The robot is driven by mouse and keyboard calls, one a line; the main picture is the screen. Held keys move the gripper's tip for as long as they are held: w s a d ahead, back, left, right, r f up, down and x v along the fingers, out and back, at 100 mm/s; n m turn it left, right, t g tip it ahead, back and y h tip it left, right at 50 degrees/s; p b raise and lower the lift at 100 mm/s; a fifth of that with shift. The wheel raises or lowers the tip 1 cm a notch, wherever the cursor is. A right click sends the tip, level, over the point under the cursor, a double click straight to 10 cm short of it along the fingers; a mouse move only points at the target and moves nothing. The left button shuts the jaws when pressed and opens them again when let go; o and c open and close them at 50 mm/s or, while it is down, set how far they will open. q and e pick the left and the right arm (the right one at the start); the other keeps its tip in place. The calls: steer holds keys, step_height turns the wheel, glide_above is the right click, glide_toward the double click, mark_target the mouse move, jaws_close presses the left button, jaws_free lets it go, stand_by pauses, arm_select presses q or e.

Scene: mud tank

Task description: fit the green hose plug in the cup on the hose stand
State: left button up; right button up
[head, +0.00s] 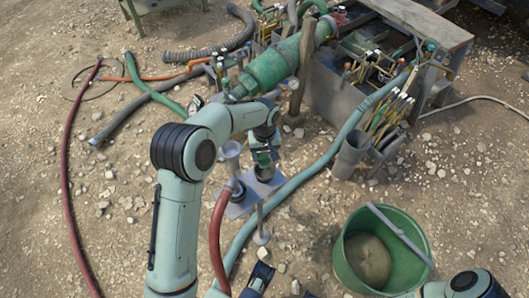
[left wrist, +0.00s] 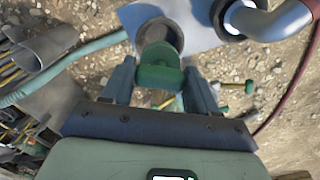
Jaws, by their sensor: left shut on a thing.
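My left gripper (head: 264,157) is shut on the green hose plug, which shows between the two fingers in the left wrist view (left wrist: 160,75). In that view the plug overlaps the near edge of a round dark cup (left wrist: 160,36) on the pale plate of the hose stand (left wrist: 195,14). I cannot tell whether the plug touches the cup or is above it. In the head view the arm and gripper hide much of the plug; the stand's grey plate (head: 237,209) shows below. My right gripper (head: 283,285) is at the bottom edge, partly cut off, with its fingers apart.
A red hose (head: 216,230) joins a pipe in a second cup (left wrist: 229,17) beside the first. A pale green hose (head: 300,180) runs to the right of the stand. A green bucket (head: 424,235) stands right; the metal tank (head: 335,92) is behind.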

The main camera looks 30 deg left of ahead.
mark_target(264, 161)
stand_by(0.6)
arm_select(q)
steer(key=shift+f+b, duration=0.75)
steer(key=shift+f, duration=0.75)
steer(key=shift+f, duration=0.15)
steer(key=shift+f+b, duration=0.75)
steer(key=shift+f, duration=0.4)
steer(key=shift+f+b, duration=0.45)
steer(key=shift+f, duration=0.5)
steer(key=o, duration=1.2)
steer(key=shift+c, duration=0.2)
